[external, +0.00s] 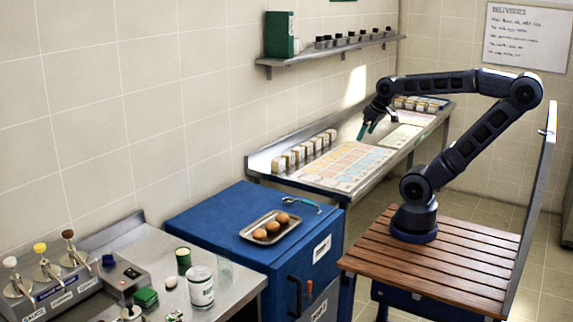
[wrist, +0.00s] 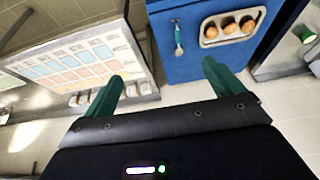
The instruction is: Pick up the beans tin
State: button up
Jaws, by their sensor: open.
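I cannot tell for sure which tin is the beans tin. A white tin (external: 201,288) with dark lettering, too small to read with certainty, stands upright on the steel counter at the lower left. A dark green tin (external: 183,260) with a pale top stands just behind it. In the wrist view a green tin (wrist: 305,35) shows at the right edge. My gripper (external: 380,124) is open and empty, high near the far counter and well away from the tins. Its two green fingers (wrist: 162,72) are spread apart in the wrist view.
A blue cabinet (external: 200,212) bears a tray (external: 250,233) of several brown round items and a spoon-like utensil (external: 300,203). The far counter (external: 280,181) holds coloured sheets and small boxes.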

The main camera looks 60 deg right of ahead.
jog(key=w+a+r+n+g, duration=0.2)
jog(key=w+a+r+n, duration=0.3)
jog(key=w+a, duration=0.95)
jog(key=w+a+n+y, duration=0.1)
jog(key=w+a, duration=0.5)
jog(key=a, duration=0.3)
jog(key=w+a+n, duration=0.1)
jog(key=w+a, duration=0.5)
jog(key=a, duration=0.4)
jog(key=n+g+h, duration=0.1)
jog(key=n+g, duration=0.2)
jog(key=n, duration=0.4)
send_over(202, 272)
jog(key=f, duration=2.4)
jog(key=shift+w+d+f, duration=0.15)
jog(key=shift+w+d, duration=0.1)
jog(key=shift+d, duration=0.1)
jog(key=shift+s+a+f, duration=0.25)
jog(key=shift+a+f, duration=0.05)
jog(key=shift+f, duration=0.15)
notch_tip(202, 272, down, 5)
jog(key=shift+r, duration=0.1)
jog(key=shift+w+a+f, duration=0.1)
jog(key=shift+a+f, duration=0.1)
jog(key=shift+f, duration=1.2)
jog(key=shift+w+a+f, duration=0.1)
jog(key=shift+a+f, duration=0.05)
jog(key=shift+f, duration=1.25)
jog(key=c, duration=1.4)
